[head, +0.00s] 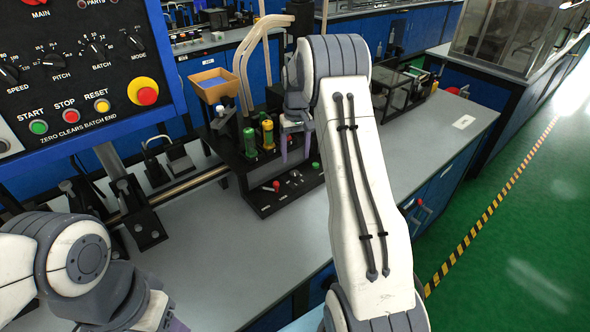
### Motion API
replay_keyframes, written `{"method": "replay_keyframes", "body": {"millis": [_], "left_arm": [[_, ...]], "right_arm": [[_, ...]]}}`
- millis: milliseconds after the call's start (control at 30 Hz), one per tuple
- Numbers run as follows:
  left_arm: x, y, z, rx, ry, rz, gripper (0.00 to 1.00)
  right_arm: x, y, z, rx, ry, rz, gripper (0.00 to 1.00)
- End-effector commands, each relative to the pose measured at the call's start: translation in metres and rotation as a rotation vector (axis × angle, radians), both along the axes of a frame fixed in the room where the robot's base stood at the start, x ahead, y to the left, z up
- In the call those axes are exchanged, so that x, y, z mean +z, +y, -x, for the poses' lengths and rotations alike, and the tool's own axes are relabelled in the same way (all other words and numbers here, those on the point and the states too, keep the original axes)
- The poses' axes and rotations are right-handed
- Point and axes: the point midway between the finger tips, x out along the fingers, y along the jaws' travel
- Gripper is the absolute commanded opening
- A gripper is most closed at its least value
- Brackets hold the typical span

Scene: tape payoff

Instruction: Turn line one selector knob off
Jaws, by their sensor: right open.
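A black device (270,203) stands on the grey bench, with small red (277,185), silver (295,174) and green (316,165) controls on its low front. I cannot tell which control is the line one selector knob, or read its setting. My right gripper (296,148) is open, its purple fingers pointing down above and behind these controls, apparently apart from them. The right arm hides part of the device's right side. My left gripper (172,323) is at the bottom edge, mostly cut off and behind its own arm.
A blue-framed control panel (75,75) with black dials and coloured buttons fills the upper left. The bench front (230,270) is clear.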

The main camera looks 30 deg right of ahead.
Motion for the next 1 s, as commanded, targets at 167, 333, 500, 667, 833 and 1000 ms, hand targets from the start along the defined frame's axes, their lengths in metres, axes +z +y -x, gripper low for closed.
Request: {"method": "replay_keyframes", "body": {"millis": [167,333,500,667,833,1000], "left_arm": [[0.008,0.000,0.000,0.000,0.000,0.000,0.50],[0.012,0.000,0.000,0.000,0.000,0.000,0.50],[0.013,0.000,0.000,0.000,0.000,0.000,0.50],[0.013,0.000,0.000,0.000,0.000,0.000,0.50],[0.013,0.000,0.000,0.000,0.000,0.000,0.50],[0.013,0.000,0.000,0.000,0.000,0.000,0.50]], "right_arm": [[-0.035,0.002,0.001,0.001,0.006,-0.002,0.69],[-0.060,0.002,0.000,0.001,0.003,-0.002,0.69],[-0.072,0.002,0.000,0.001,0.001,0.000,0.69],[-0.074,0.002,0.000,0.001,0.000,0.000,0.69],[-0.074,0.002,0.000,0.001,0.000,0.000,0.54],[-0.074,0.002,0.000,0.001,0.000,0.000,0.00]]}}
